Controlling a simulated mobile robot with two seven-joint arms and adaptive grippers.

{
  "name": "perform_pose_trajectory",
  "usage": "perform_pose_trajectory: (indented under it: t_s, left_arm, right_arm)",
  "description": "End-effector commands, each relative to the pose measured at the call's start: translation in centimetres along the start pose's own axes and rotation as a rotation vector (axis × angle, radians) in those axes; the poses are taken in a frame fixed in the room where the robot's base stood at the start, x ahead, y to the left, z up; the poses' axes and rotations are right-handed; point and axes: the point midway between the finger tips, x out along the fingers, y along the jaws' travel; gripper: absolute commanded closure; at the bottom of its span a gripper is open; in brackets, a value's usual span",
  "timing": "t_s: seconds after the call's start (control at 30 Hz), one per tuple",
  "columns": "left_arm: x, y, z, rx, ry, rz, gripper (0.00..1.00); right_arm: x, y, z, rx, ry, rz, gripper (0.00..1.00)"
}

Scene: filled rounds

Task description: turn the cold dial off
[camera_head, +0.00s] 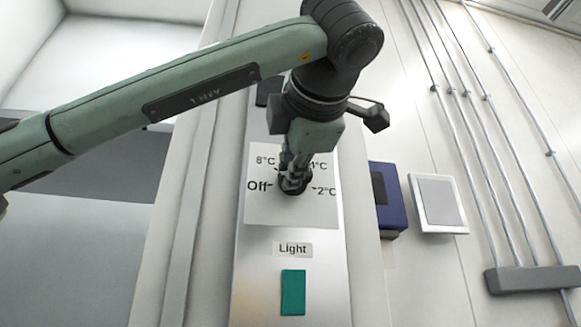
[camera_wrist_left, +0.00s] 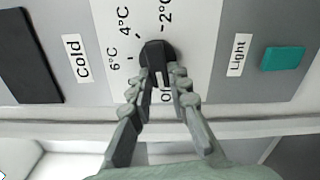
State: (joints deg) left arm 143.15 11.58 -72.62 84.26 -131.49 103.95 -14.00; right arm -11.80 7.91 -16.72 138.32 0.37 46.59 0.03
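The cold dial is a round black knob on a white plate (camera_head: 262,212) marked Off, 8°C, 4°C and 2°C in the head view. My left gripper (camera_head: 293,180) is at the dial and hides most of it there. In the left wrist view the black dial (camera_wrist_left: 157,52) shows beyond the fingertips (camera_wrist_left: 165,72), which are close together at its edge nearest the Off mark and appear to pinch it. The fingers partly cover the Off mark. Where the dial points is hard to tell. My right gripper is not in view.
A green light switch (camera_head: 293,292) sits below a Light label (camera_head: 293,249). The Cold label (camera_wrist_left: 78,58) and a dark panel (camera_wrist_left: 27,57) lie on the dial's other side. A blue box (camera_head: 388,198), a white wall plate (camera_head: 438,203) and metal pipes (camera_head: 478,120) are at the right.

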Motion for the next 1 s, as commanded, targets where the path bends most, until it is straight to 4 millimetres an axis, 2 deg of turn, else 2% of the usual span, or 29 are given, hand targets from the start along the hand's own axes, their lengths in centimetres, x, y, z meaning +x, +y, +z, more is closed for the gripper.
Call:
perform_pose_trajectory:
  t_s: [0.03,0.17,0.53,0.67,1.0]
  left_arm:
    - [0.0,-0.1,0.0,0.001,0.000,-0.003,0.77]
    - [0.0,-0.1,0.0,0.001,0.000,-0.002,0.62]
    - [-0.6,0.0,0.0,0.001,-0.001,0.000,0.62]
    - [-2.6,0.1,0.1,0.003,-0.003,0.003,0.62]
    - [-9.6,0.0,0.1,0.002,-0.002,0.002,0.62]
  right_arm:
    - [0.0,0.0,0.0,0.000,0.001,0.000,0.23]
    - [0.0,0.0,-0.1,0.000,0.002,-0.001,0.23]
    - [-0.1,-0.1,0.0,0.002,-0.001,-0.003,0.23]
    - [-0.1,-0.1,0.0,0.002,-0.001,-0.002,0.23]
    - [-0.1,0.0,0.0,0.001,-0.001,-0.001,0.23]
